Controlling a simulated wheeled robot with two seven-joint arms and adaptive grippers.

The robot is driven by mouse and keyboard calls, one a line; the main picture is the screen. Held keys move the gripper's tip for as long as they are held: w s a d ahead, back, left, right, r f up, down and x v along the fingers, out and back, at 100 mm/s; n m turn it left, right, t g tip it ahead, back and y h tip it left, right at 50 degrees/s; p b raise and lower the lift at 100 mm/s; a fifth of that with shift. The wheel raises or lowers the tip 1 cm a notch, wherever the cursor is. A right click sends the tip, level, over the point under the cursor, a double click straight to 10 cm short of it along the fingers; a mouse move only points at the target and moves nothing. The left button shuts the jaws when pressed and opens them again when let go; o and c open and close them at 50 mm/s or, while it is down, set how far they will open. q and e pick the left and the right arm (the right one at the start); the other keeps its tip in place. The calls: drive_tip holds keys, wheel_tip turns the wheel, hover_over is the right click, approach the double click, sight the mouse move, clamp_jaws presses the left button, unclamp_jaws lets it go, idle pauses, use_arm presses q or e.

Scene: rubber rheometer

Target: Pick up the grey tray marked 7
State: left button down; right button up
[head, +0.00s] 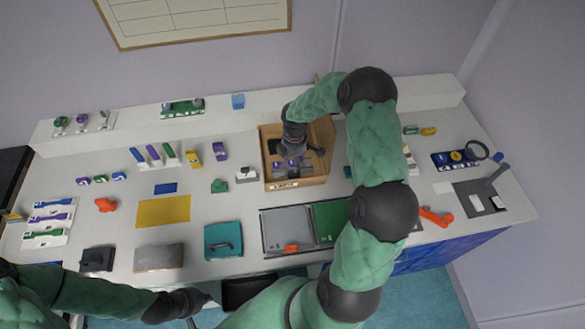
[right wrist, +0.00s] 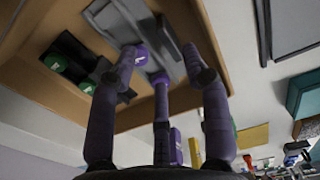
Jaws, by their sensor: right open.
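A grey tray (right wrist: 172,38) with a purple round marker (right wrist: 140,55) lies in the wooden box (right wrist: 212,42) in the right wrist view; the white sign on the marker is too small to read surely. In the head view, grey pieces with purple marks (head: 280,164) show in the front part of the box (head: 319,167). My right gripper (right wrist: 160,64) is open, its three fingers pointing into the box over the grey tray; I cannot tell whether they touch it. My left gripper (head: 197,300) is low, in front of the table's front edge; its jaw state is unclear.
Dark pieces with green markers (right wrist: 62,60) lie beside the grey tray in the box. On the table are a yellow mat (head: 163,211), a teal case (head: 223,239) and a divided panel (head: 284,229) in front of the box. My right arm hides part of the table's right side.

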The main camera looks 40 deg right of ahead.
drive_tip(key=f, duration=0.4)
drive_tip(key=shift+s+a, duration=0.3)
drive_tip(key=shift+a, duration=0.05)
drive_tip(key=shift+f, duration=0.5)
drive_tip(key=shift+c, duration=0.3)
drive_tip(key=shift+r, duration=0.1)
clamp_jaws()
